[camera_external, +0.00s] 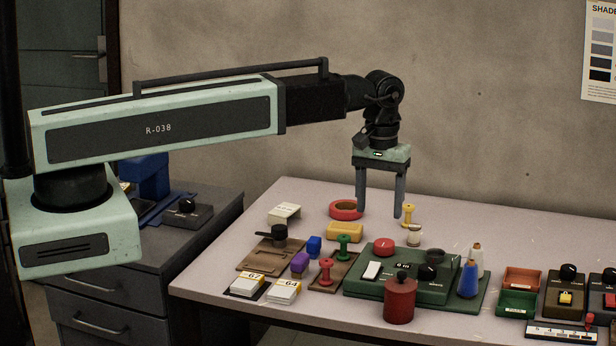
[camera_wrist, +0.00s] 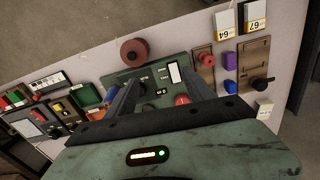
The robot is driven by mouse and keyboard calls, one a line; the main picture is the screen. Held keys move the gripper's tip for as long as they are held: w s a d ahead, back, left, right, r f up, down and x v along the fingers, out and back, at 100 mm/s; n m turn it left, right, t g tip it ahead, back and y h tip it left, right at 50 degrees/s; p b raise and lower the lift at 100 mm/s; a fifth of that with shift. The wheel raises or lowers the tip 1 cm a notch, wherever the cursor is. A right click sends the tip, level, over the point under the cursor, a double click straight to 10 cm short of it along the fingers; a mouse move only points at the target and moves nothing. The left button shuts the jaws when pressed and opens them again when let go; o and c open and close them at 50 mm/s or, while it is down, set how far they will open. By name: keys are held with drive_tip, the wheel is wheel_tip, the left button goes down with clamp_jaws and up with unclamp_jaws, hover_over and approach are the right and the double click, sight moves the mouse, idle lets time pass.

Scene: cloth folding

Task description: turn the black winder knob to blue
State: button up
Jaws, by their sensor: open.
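A green winder unit (camera_external: 365,288) stands on the table, with a white switch, a red button and a small "6 m" display. It also shows in the wrist view (camera_wrist: 177,120). Its black knob (camera_external: 428,272) sits at the right of the panel; in the wrist view a dark round shape between my fingers looks like this knob (camera_wrist: 148,108). Its setting is too small to read. My gripper (camera_external: 380,215) is open and empty, pointing down above the back of the table, behind and above the unit. Its fingers (camera_wrist: 160,75) spread across the wrist view.
A yellow spool (camera_external: 408,215) and red tape ring (camera_external: 345,209) are near my gripper. Boxes with black knobs (camera_external: 568,272) are at right; a brown board with a black lever (camera_external: 278,235) is left.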

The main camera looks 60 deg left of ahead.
sight(428, 267)
drive_tip(key=w+f+n+b, duration=0.1)
drive_tip(key=w+f+b, duration=0.1)
drive_tip(key=w+f, duration=0.1)
drive_tip(key=w+f+n+b, duration=0.1)
drive_tip(key=w+f+b, duration=0.1)
drive_tip(key=w, duration=0.4)
drive_tip(key=w+f+n+b, duration=0.1)
drive_tip(key=w+f+b, duration=0.2)
drive_tip(key=w, duration=0.1)
drive_tip(key=shift+w+d+f, duration=0.25)
drive_tip(key=shift+w+f, duration=0.1)
drive_tip(key=shift+s+f+b, duration=0.1)
drive_tip(key=shift+f+b, duration=0.25)
drive_tip(key=shift+b, duration=0.25)
drive_tip(key=shift+s+r, duration=0.1)
drive_tip(key=shift+s, duration=0.05)
wheel_tip(428, 267, down, 8)
drive_tip(key=b, duration=0.7)
drive_tip(key=shift+b, duration=0.4)
drive_tip(key=shift+r, duration=0.1)
clamp_jaws()
